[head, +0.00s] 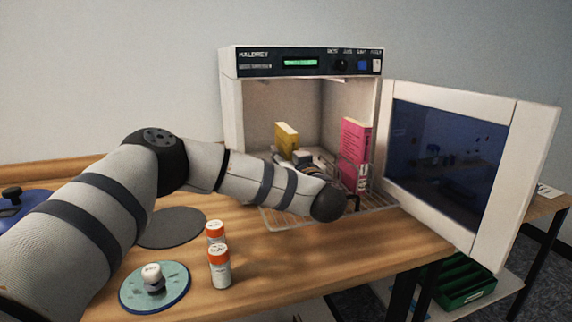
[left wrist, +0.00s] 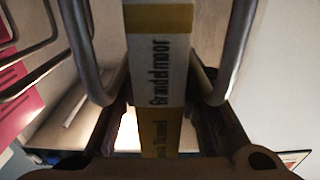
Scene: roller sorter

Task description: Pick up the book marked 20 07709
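A yellow book (head: 287,138) and a pink book (head: 355,150) stand upright in the open white cabinet. My left gripper (head: 303,159) is inside the cabinet by the yellow book, partly hidden behind my own arm. In the left wrist view, a white and yellow book spine (left wrist: 160,75) reading "Grandelmoor" stands between the fingers of my left gripper (left wrist: 165,125). The fingers look open, with a gap beside the spine. This seems to be the yellow book. I cannot read the marking 20 07709. My right gripper is not in view.
Metal wire loops (left wrist: 225,65) stand on both sides of the spine, close to the fingers. The wire rack (head: 285,218) juts from the cabinet. Its door (head: 545,140) is swung open to the right. Two orange-capped bottles (head: 219,268) stand on the wooden table (head: 330,270).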

